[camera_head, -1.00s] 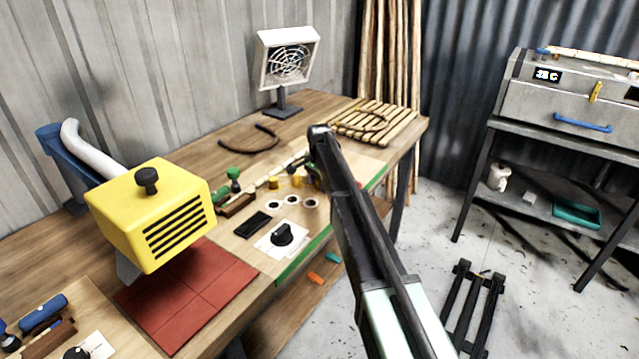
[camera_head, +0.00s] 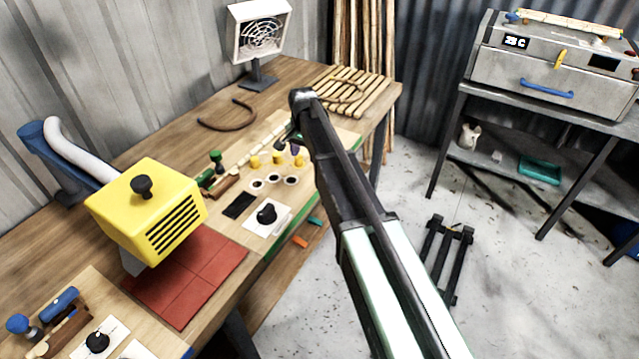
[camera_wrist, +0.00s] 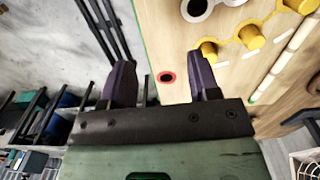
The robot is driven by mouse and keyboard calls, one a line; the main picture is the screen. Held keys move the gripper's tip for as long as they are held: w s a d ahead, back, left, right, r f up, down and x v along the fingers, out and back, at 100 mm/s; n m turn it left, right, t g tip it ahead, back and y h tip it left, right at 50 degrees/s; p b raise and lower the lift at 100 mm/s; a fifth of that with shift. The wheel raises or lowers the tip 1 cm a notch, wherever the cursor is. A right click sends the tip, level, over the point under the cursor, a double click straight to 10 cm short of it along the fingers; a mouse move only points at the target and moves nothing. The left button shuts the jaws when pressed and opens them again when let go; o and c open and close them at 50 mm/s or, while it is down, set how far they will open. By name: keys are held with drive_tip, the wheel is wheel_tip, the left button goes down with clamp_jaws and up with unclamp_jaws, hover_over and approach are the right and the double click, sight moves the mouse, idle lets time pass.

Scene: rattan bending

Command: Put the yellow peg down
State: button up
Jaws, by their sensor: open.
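Three yellow pegs stand on the wooden board of the workbench in the head view: a left one (camera_head: 255,162), a middle one (camera_head: 279,158) and a right one (camera_head: 299,161). They show in the wrist view too, the nearest peg (camera_wrist: 208,50) beside the tip of my right-hand finger, then another (camera_wrist: 250,37) and one at the top edge (camera_wrist: 300,5). My gripper (camera_wrist: 161,62) is open with nothing between its fingers. A red-rimmed dark hole (camera_wrist: 166,77) shows through the gap. In the head view my arm hides most of the gripper.
White-ringed holes (camera_head: 274,181) lie in front of the pegs, with a black knob (camera_head: 266,214) nearby. A yellow box-shaped machine (camera_head: 150,211) stands left over a red mat (camera_head: 190,280). A fan (camera_head: 258,40) and a slatted rack (camera_head: 352,92) are at the back.

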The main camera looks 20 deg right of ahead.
drive_tip(key=s+n, duration=0.8)
drive_tip(key=s, duration=2.2)
drive_tip(key=shift+n, duration=0.3)
drive_tip(key=shift+r, duration=0.1)
drive_tip(key=shift+c, duration=0.3)
